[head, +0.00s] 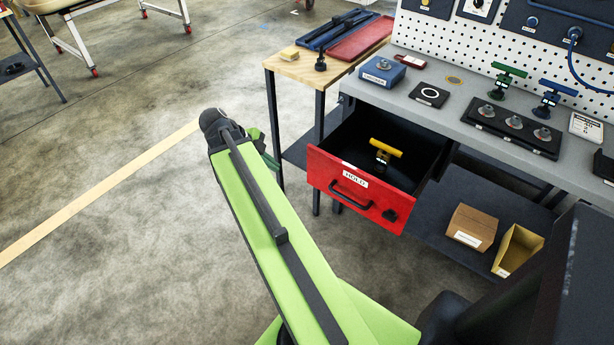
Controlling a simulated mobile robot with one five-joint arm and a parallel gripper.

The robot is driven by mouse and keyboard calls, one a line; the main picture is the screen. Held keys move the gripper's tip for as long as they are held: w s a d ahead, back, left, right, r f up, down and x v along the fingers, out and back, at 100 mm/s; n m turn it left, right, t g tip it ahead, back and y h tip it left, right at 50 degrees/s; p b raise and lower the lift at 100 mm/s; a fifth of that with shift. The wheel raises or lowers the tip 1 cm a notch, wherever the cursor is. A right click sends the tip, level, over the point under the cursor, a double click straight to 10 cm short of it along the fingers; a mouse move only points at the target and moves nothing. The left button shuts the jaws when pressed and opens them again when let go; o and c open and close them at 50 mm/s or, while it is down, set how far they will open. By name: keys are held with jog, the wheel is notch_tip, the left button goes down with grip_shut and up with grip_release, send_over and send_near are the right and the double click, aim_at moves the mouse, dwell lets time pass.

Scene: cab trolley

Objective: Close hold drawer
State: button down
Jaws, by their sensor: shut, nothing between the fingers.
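The hold drawer (325,183) has a red front with a white "HOLD" label, a black bar handle (349,192) and a small dark fitting at its lower right. It stands pulled out from under the grey workbench, its dark inside showing. A yellow-topped part (384,148) with a dark stem stands inside the drawer. My green arm reaches up the middle, left of the drawer front. Only small green parts show past its far end; my gripper's fingers are hidden, and no contact with the drawer shows.
The grey workbench (440,97) carries a blue box, a black fixture and clamps. A wooden side table (290,67) with blue and red trays stands left of it. Cardboard and yellow bins (519,250) sit on the lower shelf. The floor left of the drawer is open.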

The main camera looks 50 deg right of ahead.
jog(key=s+d+m, duration=0.2)
jog(key=m, duration=0.1)
jog(key=b, duration=0.8)
send_near(317, 176)
jog(key=shift+g, duration=0.3)
jog(key=shift+w+x, duration=0.15)
jog(key=shift+x, duration=1)
jog(key=shift+w+x, duration=0.1)
jog(key=shift+x, duration=1)
jog(key=shift+f, duration=0.15)
